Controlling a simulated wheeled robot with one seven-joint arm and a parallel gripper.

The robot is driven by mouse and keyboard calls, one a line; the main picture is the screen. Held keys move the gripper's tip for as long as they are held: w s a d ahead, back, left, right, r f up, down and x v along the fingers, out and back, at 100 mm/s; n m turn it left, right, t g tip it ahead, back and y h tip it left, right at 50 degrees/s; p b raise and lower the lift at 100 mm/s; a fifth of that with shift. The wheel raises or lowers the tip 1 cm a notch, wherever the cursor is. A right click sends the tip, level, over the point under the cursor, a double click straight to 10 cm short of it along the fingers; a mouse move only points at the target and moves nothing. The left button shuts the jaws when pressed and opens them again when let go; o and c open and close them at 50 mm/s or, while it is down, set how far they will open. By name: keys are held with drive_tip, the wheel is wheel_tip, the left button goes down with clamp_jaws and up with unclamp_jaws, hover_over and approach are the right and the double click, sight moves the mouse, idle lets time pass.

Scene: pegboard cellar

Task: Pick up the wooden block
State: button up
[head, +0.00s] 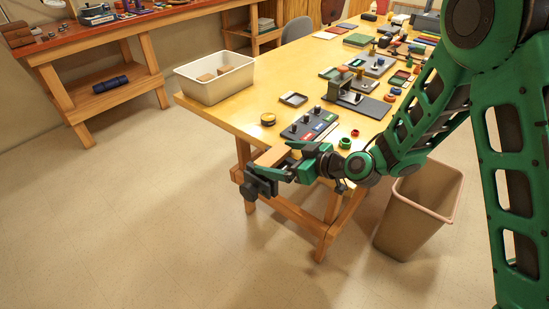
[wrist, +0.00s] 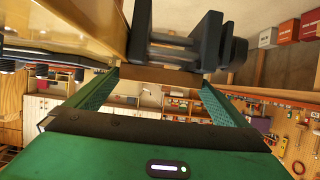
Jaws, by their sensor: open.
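A tan wooden block (head: 271,157) shows at the near corner of the table, beside the dark vise (head: 260,184) on the table edge. In the wrist view the block (wrist: 160,76) is a brown bar spanning the gap between my fingertips, just below the black vise (wrist: 180,40). My gripper (head: 280,161) is open, with a finger on either side of the block. In the wrist view, my gripper's (wrist: 160,83) fingers lie close to the block's ends; whether they touch it I cannot tell. Part of the block is hidden by my gripper and the vise.
A white bin (head: 186,87) with wooden pieces stands at the table's left end. A tan waste bin (head: 415,215) stands on the floor. Floor at left is clear.

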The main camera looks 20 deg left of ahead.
sight(275, 159)
drive_tip(key=shift+w+a+f, duration=0.1)
drive_tip(key=shift+a, duration=0.2)
drive_tip(key=shift+c, duration=0.6)
drive_tip(key=c, duration=0.6)
drive_tip(key=shift+r, duration=0.7)
drive_tip(key=r, duration=0.2)
drive_tip(key=s+r, duration=0.1)
drive_tip(key=shift+a+r, duration=0.25)
drive_tip(key=shift+a, duration=0.05)
drive_tip(key=s+a+r, duration=0.2)
drive_tip(key=s, duration=0.1)
drive_tip(key=s+a+r, duration=0.4)
drive_tip(key=s, duration=0.1)
drive_tip(key=shift+s, duration=0.3)
